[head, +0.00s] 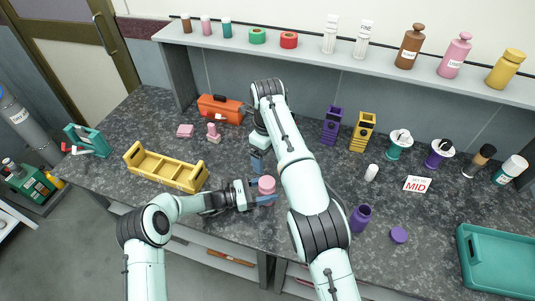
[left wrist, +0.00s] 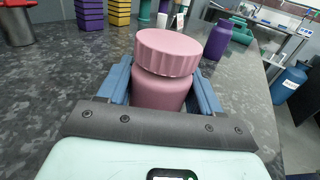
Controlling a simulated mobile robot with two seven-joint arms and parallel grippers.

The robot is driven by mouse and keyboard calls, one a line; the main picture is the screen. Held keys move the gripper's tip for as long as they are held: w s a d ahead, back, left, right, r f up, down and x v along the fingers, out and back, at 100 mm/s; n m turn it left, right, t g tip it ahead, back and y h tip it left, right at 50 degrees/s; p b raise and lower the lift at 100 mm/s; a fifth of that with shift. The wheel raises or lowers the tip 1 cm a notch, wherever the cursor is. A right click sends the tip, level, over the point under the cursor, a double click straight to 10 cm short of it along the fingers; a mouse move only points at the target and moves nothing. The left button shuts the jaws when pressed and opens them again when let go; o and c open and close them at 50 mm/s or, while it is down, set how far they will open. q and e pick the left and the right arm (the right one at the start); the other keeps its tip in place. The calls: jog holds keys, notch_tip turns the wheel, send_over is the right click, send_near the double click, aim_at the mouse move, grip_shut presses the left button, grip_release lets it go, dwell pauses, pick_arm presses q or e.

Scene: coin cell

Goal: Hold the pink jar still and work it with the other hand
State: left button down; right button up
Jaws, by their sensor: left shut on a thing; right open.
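The pink jar (head: 267,185) stands near the front edge of the dark speckled table. My left gripper (head: 263,199) is shut on the jar from the left. In the left wrist view, the pink jar (left wrist: 160,92) sits between the two blue fingers (left wrist: 161,88), with its wide ridged pink lid on top. The lid looks slightly tilted on the body. My right gripper (head: 258,163) is open, just behind and above the jar in the head view. Its arm partly hides it, and it does not show in the left wrist view.
A yellow tray (head: 165,170) lies left of the jar. A purple jar (head: 360,218) and a purple lid (head: 398,235) are to the right, near a "MID" card (head: 417,184). A teal tray (head: 498,260) is at far right. Purple and yellow racks stand behind.

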pick_arm(q)
jog(key=shift+c, duration=0.6)
grip_release()
jog(key=b+v, duration=0.1)
jog(key=v, duration=1.2)
jog(key=shift+a+b, duration=0.2)
jog(key=shift+b, duration=0.15)
